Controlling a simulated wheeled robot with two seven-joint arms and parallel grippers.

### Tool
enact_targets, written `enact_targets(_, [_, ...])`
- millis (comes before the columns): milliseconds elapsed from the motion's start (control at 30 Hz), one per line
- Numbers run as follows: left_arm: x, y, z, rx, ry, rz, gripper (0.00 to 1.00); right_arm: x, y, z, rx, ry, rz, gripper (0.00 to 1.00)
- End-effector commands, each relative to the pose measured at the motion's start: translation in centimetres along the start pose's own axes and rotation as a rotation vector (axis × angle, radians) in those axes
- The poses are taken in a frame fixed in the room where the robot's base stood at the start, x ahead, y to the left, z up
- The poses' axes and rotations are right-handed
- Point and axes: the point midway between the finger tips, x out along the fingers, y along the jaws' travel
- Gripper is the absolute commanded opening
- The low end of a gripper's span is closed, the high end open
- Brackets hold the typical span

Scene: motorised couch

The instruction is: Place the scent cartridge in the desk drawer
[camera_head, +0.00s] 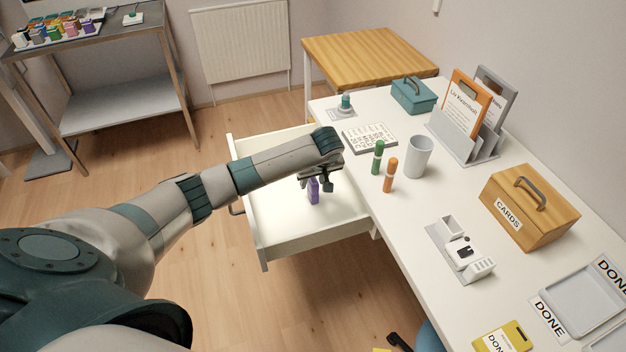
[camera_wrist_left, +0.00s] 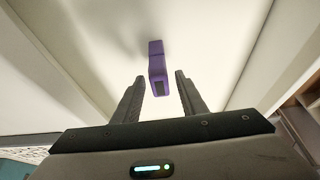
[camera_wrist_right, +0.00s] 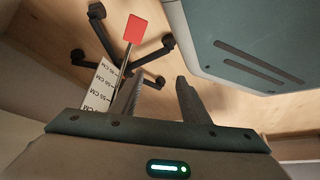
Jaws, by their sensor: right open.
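The purple scent cartridge (camera_head: 313,192) is inside the pulled-out white desk drawer (camera_head: 262,232), seemingly upright on its floor. My left gripper (camera_head: 318,183) is over the drawer, right at the cartridge. In the left wrist view the cartridge (camera_wrist_left: 156,62) shows just beyond and between the fingertips of the left gripper (camera_wrist_left: 157,85); the fingers stand apart with gaps on both sides. In the head view the gripper hides part of the cartridge. My right gripper (camera_wrist_right: 157,90) is open and empty, seen only in the right wrist view, above the floor.
The white desk carries a green marker (camera_head: 377,157), an orange marker (camera_head: 390,175), a grey cup (camera_head: 418,157) and a wooden CARDS box (camera_head: 528,212). Coloured cartridges stand in a rack (camera_head: 58,33) on the far table. A chair base (camera_wrist_right: 110,40) is near my right gripper.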

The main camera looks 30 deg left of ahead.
Motion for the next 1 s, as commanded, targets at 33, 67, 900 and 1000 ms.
enact_targets(33, [0.0, 0.0, 0.0, 0.000, 0.000, 0.000, 0.39, 0.0, 0.1, 0.0, 0.000, 0.000, 0.001, 0.42])
enact_targets(67, [0.0, 0.0, 0.0, 0.000, 0.000, 0.000, 0.39, 0.0, 0.1, 0.0, -0.001, 0.000, 0.001, 0.42])
enact_targets(900, [-9.5, 0.1, -0.2, 0.000, 0.001, 0.004, 0.39, 0.3, 0.0, -1.1, -0.001, 0.031, -0.001, 0.42])
enact_targets(1000, [-10.8, 0.1, -0.1, 0.000, 0.000, 0.002, 0.39, 0.4, -0.1, -1.5, -0.001, 0.040, -0.002, 0.42])
